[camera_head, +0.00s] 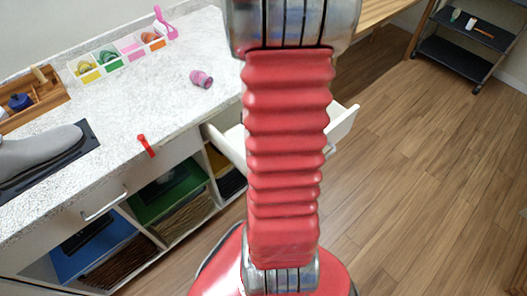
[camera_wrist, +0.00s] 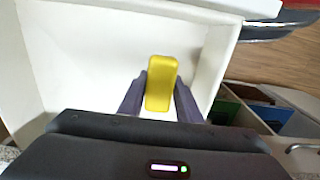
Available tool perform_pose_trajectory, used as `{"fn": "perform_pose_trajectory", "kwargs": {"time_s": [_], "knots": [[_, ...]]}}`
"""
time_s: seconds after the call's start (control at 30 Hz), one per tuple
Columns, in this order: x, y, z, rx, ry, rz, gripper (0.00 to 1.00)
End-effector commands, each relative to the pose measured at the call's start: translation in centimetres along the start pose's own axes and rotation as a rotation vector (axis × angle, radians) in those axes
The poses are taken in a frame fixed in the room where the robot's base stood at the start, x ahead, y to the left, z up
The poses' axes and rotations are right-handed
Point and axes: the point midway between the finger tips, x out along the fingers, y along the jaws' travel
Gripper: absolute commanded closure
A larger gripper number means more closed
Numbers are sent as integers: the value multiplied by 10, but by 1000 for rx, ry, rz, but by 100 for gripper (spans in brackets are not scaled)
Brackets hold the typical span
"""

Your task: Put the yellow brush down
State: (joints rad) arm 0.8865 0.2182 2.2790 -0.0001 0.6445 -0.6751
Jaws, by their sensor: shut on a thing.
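My gripper (camera_wrist: 160,98) shows in the wrist view, with its two dark fingers shut on the yellow brush (camera_wrist: 161,82). The brush looks like a smooth yellow block, and only its upper part shows between the fingers. Behind and below it is the white inside of an open drawer (camera_wrist: 75,50). I cannot tell whether the brush touches the drawer bottom. In the head view my red ribbed arm hides the gripper and the brush, and part of the open drawer (camera_head: 343,122) shows on both sides of the arm.
The speckled counter (camera_head: 150,95) holds a divided bin (camera_head: 103,76), a purple object (camera_head: 201,79), a red object (camera_head: 146,145), a wooden tray (camera_head: 50,108) and a grey object on a dark mat (camera_head: 88,143). Shelves with coloured bins (camera_head: 165,195) are below. A black cart (camera_head: 468,45) stands far right on open floor.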

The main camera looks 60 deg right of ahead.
Motion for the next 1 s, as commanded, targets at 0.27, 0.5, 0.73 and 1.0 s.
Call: {"fn": "perform_pose_trajectory", "kwargs": {"time_s": [0.27,0.5,0.73,1.0], "knots": [[30,0,0,1,-1,-1,97],[31,1,0,2,1,0,97],[40,0,1,2,-2,-2,97],[67,1,1,3,-1,-1,97]]}}
